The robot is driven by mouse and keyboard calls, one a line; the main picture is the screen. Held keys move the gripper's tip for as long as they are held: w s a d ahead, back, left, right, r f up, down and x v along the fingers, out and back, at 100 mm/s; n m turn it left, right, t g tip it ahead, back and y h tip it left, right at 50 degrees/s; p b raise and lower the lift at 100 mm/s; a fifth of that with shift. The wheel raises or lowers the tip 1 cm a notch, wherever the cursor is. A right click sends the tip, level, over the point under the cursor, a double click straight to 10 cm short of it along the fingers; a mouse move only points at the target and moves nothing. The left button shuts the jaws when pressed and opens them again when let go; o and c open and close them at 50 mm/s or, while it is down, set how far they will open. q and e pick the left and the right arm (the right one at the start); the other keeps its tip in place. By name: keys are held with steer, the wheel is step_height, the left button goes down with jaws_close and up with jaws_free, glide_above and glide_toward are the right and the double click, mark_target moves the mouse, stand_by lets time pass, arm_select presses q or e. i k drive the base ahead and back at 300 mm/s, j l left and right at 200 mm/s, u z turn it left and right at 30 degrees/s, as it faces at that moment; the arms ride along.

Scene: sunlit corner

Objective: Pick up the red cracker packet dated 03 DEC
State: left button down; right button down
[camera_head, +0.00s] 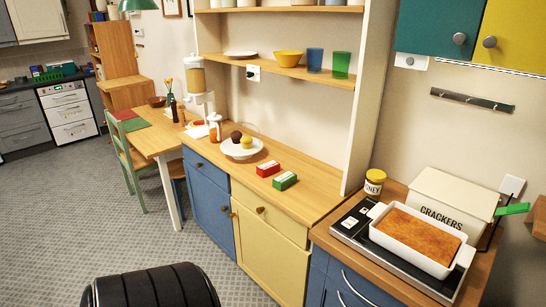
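A cream box lettered CRACKERS (447,203) stands on the right counter, behind the baking dish. Neither of my grippers is in view.
The counter (313,189) right of the packets is bare up to an upright panel. A white plate (242,149) with round items stands left of them. A white baking dish (416,239) and honey jar (375,182) stand at right. Open shelves hang above. Floor at left is clear.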

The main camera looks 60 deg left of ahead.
mark_target(266, 169)
steer(key=k+l+u, duration=0.15)
steer(key=u, duration=1.7)
steer(key=i+j+z, duration=0.1)
steer(key=z, duration=0.5)
steer(key=i+j+z, duration=0.15)
steer(key=j, duration=0.2)
steer(key=i+j+z, duration=0.2)
steer(key=j, duration=0.15)
steer(key=i+j+z, duration=0.15)
steer(key=j, duration=0.2)
steer(key=i+j+z, duration=0.15)
steer(key=j, duration=0.25)
steer(key=i+j+z, duration=0.2)
steer(key=j, duration=0.25)
steer(key=k+l, duration=0.05)
steer(key=k, duration=0.05)
